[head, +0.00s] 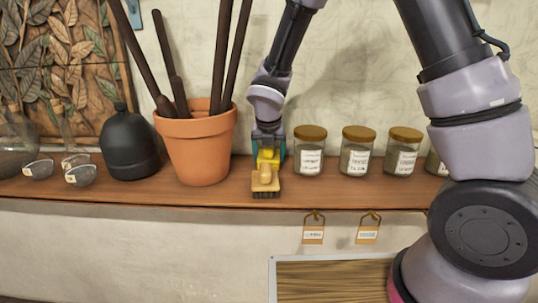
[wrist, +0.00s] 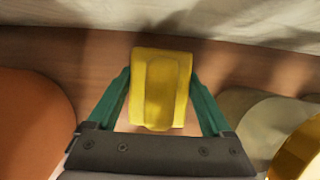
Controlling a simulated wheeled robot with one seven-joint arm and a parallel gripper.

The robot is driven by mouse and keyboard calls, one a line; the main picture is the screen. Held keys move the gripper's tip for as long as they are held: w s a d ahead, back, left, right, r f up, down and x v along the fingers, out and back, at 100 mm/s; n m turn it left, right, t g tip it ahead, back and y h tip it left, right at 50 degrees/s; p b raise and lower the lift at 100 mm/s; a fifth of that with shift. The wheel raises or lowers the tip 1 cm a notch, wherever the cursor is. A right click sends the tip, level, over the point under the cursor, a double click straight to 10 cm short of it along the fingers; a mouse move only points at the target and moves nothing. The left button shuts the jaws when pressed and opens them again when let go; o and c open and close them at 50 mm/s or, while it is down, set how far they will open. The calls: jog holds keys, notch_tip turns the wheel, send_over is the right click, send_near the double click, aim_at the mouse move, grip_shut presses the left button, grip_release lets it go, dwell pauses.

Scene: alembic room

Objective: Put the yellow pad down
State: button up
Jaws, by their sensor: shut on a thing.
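The yellow pad (head: 268,156) is a small block with a raised rib along its middle. My gripper (head: 269,150) is shut on it, pointing down over the wooden shelf (head: 338,186), between the terracotta pot and the first jar. In the wrist view the pad (wrist: 160,88) sits between the two green fingers of my gripper (wrist: 160,100), with the shelf behind it. I cannot tell whether the pad's underside touches the shelf. A small wooden brush (head: 265,184) with dark bristles stands at the shelf's front edge, just in front of the pad, and hides its lower part.
The terracotta pot (head: 196,150) with dark rods stands close on the left, beside a black bottle (head: 128,147). Several lidded jars (head: 309,155) stand on the right. Small dishes (head: 80,173) lie at the far left. Two tags (head: 313,235) hang below the shelf edge.

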jog(key=o, duration=1.1)
jog(key=v, duration=1.2)
jog(key=shift+r, duration=0.15)
